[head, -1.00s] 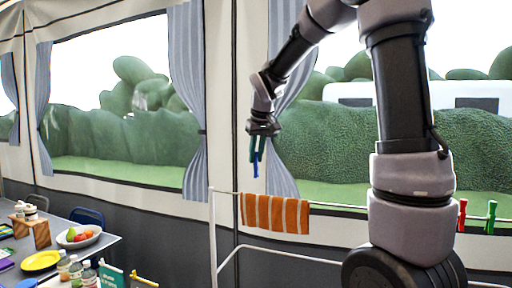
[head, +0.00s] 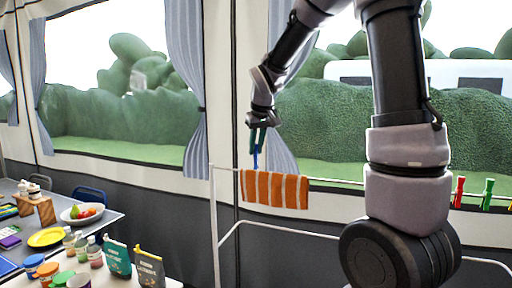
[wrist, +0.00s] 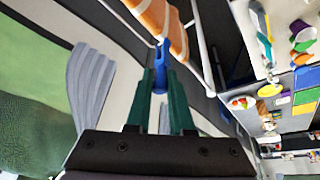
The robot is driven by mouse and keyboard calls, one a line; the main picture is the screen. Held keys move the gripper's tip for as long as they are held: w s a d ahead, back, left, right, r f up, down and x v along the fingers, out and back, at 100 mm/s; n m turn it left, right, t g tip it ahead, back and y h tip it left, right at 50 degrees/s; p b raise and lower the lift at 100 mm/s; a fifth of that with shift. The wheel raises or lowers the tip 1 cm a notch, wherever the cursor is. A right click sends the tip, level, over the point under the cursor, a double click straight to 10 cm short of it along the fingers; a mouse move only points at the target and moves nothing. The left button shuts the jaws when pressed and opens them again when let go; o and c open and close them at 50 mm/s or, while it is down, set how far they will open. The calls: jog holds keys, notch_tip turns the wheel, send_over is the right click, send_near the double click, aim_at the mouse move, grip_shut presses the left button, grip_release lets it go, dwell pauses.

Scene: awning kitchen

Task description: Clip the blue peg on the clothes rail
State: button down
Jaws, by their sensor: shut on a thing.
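My gripper (head: 257,143) has green fingers and is shut on the blue peg (head: 256,159), which hangs downward from the fingertips. In the head view the peg's lower end appears just above or at the clothes rail (head: 225,168), by the left part of the striped towel; I cannot tell whether they touch. In the wrist view the blue peg (wrist: 160,72) is between the fingers (wrist: 161,90), with its far end overlapping the orange striped towel (wrist: 158,18). The rail's contact with the peg is unclear there.
The orange and white towel (head: 274,189) hangs on the rail. A red peg (head: 459,191) and a green peg (head: 487,194) are clipped farther right. A table (head: 105,226) with a fruit bowl, yellow plate and jars stands at left. Curtains and windows are behind.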

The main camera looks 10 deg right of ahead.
aim_at(257, 154)
jog(key=shift+f, duration=2.15)
dwell(0.4)
jog(key=c, duration=0.7)
grip_release()
jog(key=shift+o, duration=0.2)
jog(key=o, duration=0.4)
jog(key=shift+r, duration=3.5)
